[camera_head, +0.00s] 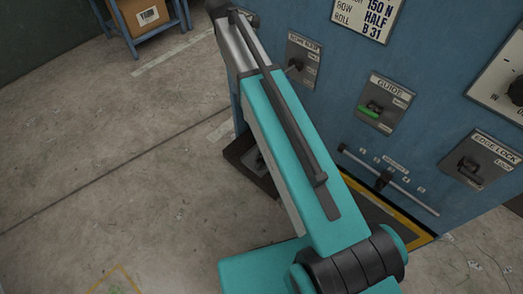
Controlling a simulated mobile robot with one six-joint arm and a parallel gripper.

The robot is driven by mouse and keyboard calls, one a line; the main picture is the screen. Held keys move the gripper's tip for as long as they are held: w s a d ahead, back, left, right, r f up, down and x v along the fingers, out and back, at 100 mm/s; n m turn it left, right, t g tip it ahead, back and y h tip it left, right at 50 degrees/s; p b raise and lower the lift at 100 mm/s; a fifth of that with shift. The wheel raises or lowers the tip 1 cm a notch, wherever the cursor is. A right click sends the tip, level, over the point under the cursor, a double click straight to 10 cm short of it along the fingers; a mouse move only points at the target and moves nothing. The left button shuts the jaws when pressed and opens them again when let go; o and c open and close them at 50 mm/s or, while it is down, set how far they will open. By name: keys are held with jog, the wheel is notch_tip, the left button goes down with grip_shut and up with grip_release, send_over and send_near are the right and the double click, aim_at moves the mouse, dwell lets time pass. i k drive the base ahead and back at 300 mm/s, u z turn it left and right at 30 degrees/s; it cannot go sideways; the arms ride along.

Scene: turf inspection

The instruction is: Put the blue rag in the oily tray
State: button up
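My teal arm crosses the middle of the view and reaches up to the top edge. My gripper is not in view. I see no blue rag. A low, dark brown, tray-like thing (240,155) sits on the floor against the foot of the blue machine, partly hidden behind my arm. I cannot tell whether it is the oily tray or what lies in it.
A blue stand (148,38) with a cardboard box (146,14) is at the top left.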

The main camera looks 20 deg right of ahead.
aim_at(257, 162)
jog(key=i, duration=0.3)
jog(key=u, duration=2.4)
jog(key=i, duration=0.6)
jog(key=z, duration=0.2)
